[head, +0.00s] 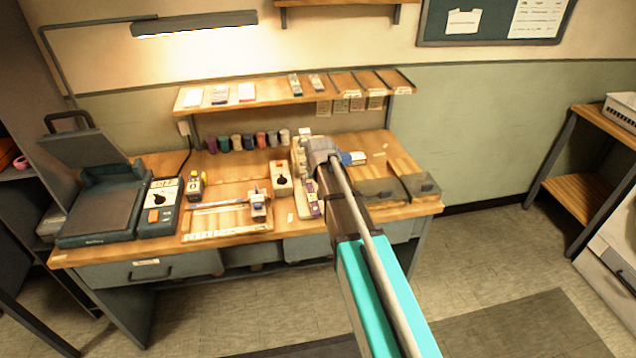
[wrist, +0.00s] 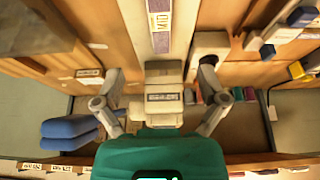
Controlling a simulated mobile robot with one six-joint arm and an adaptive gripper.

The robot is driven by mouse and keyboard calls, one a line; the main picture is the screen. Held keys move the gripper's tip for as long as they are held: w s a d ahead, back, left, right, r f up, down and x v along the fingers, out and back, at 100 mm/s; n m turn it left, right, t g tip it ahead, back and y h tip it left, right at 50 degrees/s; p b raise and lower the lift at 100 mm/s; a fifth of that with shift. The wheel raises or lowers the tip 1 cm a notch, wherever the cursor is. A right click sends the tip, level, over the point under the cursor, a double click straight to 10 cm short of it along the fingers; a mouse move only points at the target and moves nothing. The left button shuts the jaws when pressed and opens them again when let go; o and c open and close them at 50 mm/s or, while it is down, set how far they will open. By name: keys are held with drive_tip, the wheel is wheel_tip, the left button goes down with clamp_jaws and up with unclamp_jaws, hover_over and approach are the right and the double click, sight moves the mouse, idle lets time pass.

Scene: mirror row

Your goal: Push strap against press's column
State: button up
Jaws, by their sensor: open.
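My gripper (head: 322,152) hangs over the middle of the bench, and in the wrist view its two fingers (wrist: 161,70) are spread apart. Below and between the fingers is a row of cream blocks (wrist: 163,97) with small labels. A cream and purple strip (wrist: 160,22) marked MID continues this row; it also shows in the head view (head: 313,204). Nothing is visibly held. A dark press (head: 100,205) with a raised lid stands at the bench's left end. I cannot pick out the strap or the press's column with certainty.
A white box with a black dial (head: 282,180) stands close left of the strip. Coloured spools (head: 235,142) line the back. A blue and white item (head: 354,158) lies right of my gripper; dark lidded boxes (head: 420,187) sit at the right end. A shelf (head: 270,94) overhangs the back.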

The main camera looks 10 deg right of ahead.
sight(313, 198)
drive_tip(key=shift+b+x, duration=5.2)
drive_tip(key=shift+x, duration=0.75)
drive_tip(key=c, duration=1.3)
drive_tip(key=shift+o, duration=0.2)
drive_tip(key=shift+w, duration=0.15)
